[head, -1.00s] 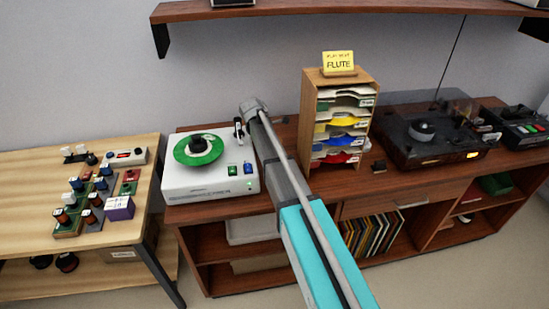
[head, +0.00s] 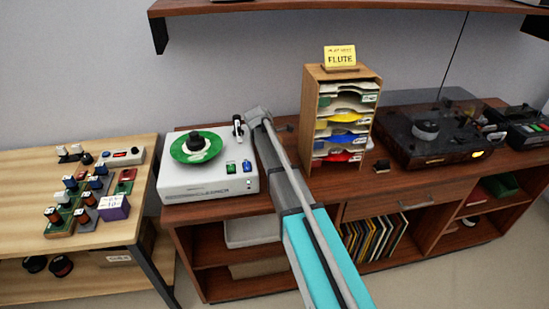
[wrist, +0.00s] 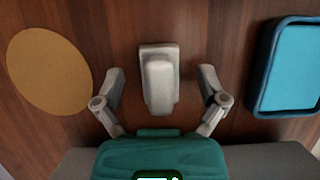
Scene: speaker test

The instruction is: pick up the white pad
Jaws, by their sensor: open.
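The white pad (wrist: 160,80) shows in the wrist view as a pale grey-white block with a raised, narrower grip along its middle. It lies on the brown wooden top. My gripper (wrist: 161,77) is open, with one finger on each side of the pad. Gaps of bare wood show between the pad and both fingers. In the head view my arm crosses the cabinet, and I cannot make out the pad or my gripper there.
In the wrist view a tan disc (wrist: 49,71) lies left and a blue tray (wrist: 256,70) right. In the head view a white record player (head: 208,183) stands left of my arm, a wooden sorter (head: 309,120) right of it. A shelf (head: 330,14) hangs above.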

